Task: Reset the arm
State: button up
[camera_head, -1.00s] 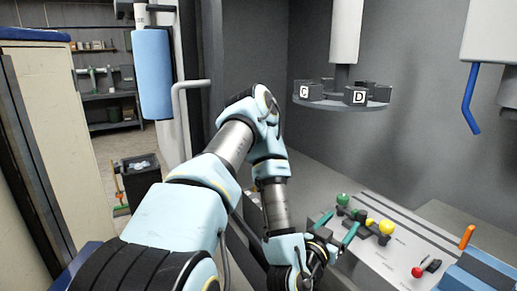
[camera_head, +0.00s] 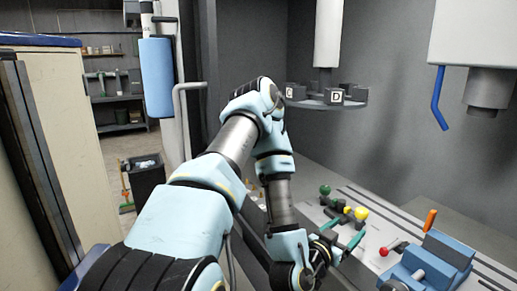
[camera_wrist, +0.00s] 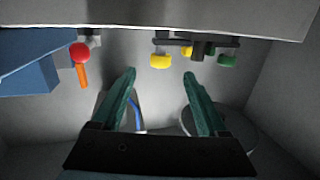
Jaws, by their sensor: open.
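My gripper (camera_head: 342,240) is at the lower right of my arm in the head view, with its green fingers spread apart. In the wrist view my gripper (camera_wrist: 160,88) shows both fingers open with nothing between them. My arm is bent, its forearm hanging down over the booth's front edge. The gripper is near a panel with a green knob (camera_head: 325,190) and a yellow knob (camera_head: 361,213). I cannot tell its exact distance from them.
A round carousel (camera_head: 330,104) with lettered dark blocks hangs above the booth. A blue vise (camera_head: 436,262), a red knob (camera_head: 384,251) and an orange handle (camera_head: 430,219) are at the lower right. A cabinet (camera_head: 75,130) stands at left.

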jog(key=shift+w+a+f+m+g+y, duration=0.2)
jog(key=shift+w+m+g, duration=0.05)
jog(key=shift+w+g, duration=0.2)
jog(key=shift+w+a+f+m+g+y, duration=0.15)
jog(key=shift+w+f+m+g+y, duration=0.1)
jog(key=shift+w+g, duration=0.15)
jog(key=w+a+r+n+g+y, duration=0.1)
jog(key=w+a+n+g+y, duration=0.2)
jog(key=a, duration=0.6)
jog(key=w+a+r+g+y, duration=0.1)
jog(key=w+a+y, duration=0.1)
jog(key=a+y, duration=0.45)
jog(key=s+a+r+n+g+y, duration=0.1)
jog(key=s+a+r+n+g, duration=0.1)
jog(key=s+a+r+n, duration=0.3)
jog(key=s+a+r+n+g+y, duration=0.1)
jog(key=s+a+r, duration=0.2)
jog(key=a, duration=0.5)
jog(key=shift+g, duration=0.85)
jog(key=f+b, duration=0.1)
jog(key=s+f+b, duration=0.1)
jog(key=f, duration=0.1)
jog(key=s+f+b, duration=0.1)
jog(key=shift+s+f+b, duration=0.15)
jog(key=shift+f+b, duration=0.2)
jog(key=shift+b, duration=0.05)
